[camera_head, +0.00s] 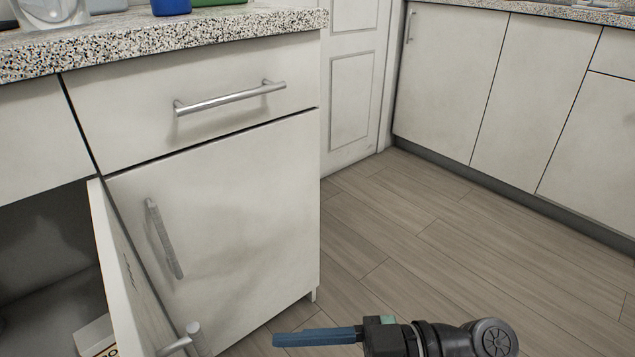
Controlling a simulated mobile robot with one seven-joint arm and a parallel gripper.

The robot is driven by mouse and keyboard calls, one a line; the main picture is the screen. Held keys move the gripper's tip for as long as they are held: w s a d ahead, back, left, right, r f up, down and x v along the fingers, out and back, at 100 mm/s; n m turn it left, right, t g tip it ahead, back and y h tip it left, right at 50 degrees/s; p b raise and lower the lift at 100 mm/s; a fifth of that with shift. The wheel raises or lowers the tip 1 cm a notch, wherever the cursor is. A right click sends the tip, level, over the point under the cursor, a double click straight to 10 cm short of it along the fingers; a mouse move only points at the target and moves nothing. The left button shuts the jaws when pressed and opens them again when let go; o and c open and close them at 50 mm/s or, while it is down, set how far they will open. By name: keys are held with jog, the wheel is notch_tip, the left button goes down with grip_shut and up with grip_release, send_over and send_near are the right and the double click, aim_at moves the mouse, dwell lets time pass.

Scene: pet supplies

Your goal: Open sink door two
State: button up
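An off-white cabinet door (125,280) at the lower left stands swung open, jutting toward me. Its metal bar handle (196,338) shows partly at the bottom edge. To its right, a second cabinet door (235,215) with a vertical bar handle (163,238) is shut below a closed drawer (195,105). No label tells which one is sink door two. My gripper (276,339) is at the bottom centre, with its blue fingers pointing left, apart from the open door and its handle in the picture. The fingers overlap in this side view, so their opening is hidden.
The open cabinet's dark inside (45,240) holds a partly seen white box (97,337). A speckled countertop (230,27) runs above the drawer. More shut cabinets (450,75) stand at the back right. The wood floor (430,235) between is clear.

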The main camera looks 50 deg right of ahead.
jog(key=shift+p+v, duration=0.4)
jog(key=shift+v, duration=0.75)
